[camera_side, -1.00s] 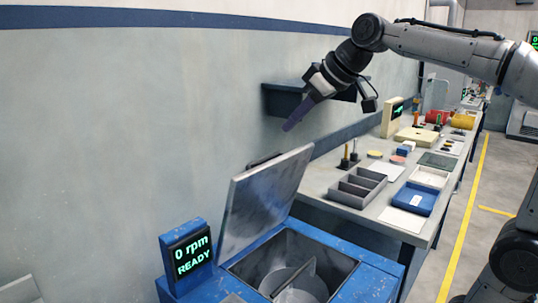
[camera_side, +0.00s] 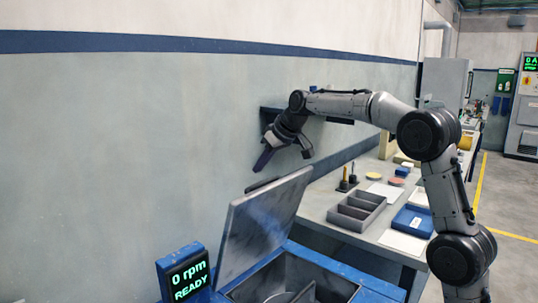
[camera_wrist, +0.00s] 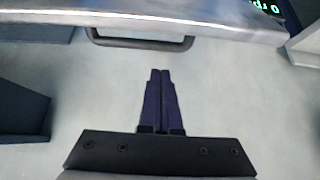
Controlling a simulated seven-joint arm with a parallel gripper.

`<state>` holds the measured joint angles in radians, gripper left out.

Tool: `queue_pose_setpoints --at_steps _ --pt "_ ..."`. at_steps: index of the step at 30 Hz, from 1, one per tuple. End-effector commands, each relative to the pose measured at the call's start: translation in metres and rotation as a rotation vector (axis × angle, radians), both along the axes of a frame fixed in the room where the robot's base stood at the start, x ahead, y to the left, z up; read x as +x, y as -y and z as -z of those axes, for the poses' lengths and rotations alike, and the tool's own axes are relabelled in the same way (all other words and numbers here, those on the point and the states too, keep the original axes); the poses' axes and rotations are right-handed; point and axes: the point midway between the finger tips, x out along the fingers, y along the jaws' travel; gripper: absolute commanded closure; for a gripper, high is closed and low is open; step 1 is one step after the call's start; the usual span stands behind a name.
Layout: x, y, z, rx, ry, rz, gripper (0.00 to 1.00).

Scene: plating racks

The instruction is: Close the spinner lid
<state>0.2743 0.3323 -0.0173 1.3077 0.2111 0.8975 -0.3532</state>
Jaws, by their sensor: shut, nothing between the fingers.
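The spinner lid (camera_side: 262,222) is a grey metal panel standing raised and tilted at the back of the blue spinner (camera_side: 345,275). In the wrist view the lid (camera_wrist: 190,18) crosses the top, with a dark bar handle (camera_wrist: 140,42) on its edge. My gripper (camera_side: 259,169) is above the lid's top edge on the wall side, pointing down and left, apart from it. In the wrist view my gripper (camera_wrist: 160,75) is shut and empty, its dark blue fingers together and pointing toward the handle. The spinner's opening is partly cut off by the lower frame edge.
A display (camera_side: 186,272) reading 0 rpm READY stands left of the lid. A dark wall shelf (camera_side: 335,121) is behind my arm. A bench with a grey divided tray (camera_side: 357,211) and a blue tray (camera_side: 412,221) lies right. The plain wall is close behind the lid.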

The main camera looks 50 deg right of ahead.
Motion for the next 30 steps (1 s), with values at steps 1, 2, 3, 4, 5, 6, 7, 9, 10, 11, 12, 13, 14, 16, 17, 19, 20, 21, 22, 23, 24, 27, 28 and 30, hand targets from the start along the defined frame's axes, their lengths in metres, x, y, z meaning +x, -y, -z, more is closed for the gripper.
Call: queue_pose_setpoints --at_steps 1,2,3,4,5,6,7,9,10,11,12,13,14,16,17,19,20,21,22,23,24,27,28,30 --pt "0.006 -0.001 0.010 0.002 -0.005 -0.001 1.00" --pt "0.010 -0.001 0.015 0.002 -0.004 -0.001 1.00" --pt "0.014 -0.001 0.021 0.002 -0.005 -0.001 1.00" --pt "0.015 0.000 0.023 0.001 -0.002 -0.001 1.00" --pt "0.008 0.000 0.021 -0.001 0.001 0.001 1.00" --pt "0.003 0.000 0.022 0.001 0.000 0.001 1.00" --pt "-0.001 0.000 0.024 0.001 0.000 0.001 1.00" --pt "-0.008 0.000 0.026 0.001 0.000 0.001 1.00" --pt "-0.011 0.000 0.027 0.001 0.000 0.001 1.00" --pt "-0.013 0.000 0.028 0.001 0.000 0.001 1.00" --pt "-0.016 0.000 0.029 0.001 0.000 0.002 1.00" --pt "-0.018 0.000 0.030 0.001 0.000 0.002 1.00" --pt "-0.019 0.000 0.030 0.001 0.000 0.001 1.00" --pt "-0.022 0.000 0.031 0.000 0.001 0.000 1.00" --pt "-0.023 0.000 0.031 0.000 0.000 0.000 1.00" --pt "-0.024 0.000 0.032 0.000 0.000 0.000 1.00" --pt "-0.024 0.000 0.032 0.000 0.000 0.000 1.00" --pt "-0.024 0.000 0.032 0.000 0.000 0.000 1.00" --pt "-0.024 0.000 0.032 0.000 0.000 0.000 1.00" --pt "-0.024 0.000 0.032 0.000 0.000 0.000 1.00" --pt "-0.024 0.000 0.032 0.000 0.000 0.000 1.00" --pt "-0.024 0.000 0.032 0.000 0.000 0.000 1.00" --pt "-0.024 0.000 0.032 0.000 0.000 0.000 1.00" --pt "-0.025 0.000 0.032 0.000 0.000 0.000 1.00"
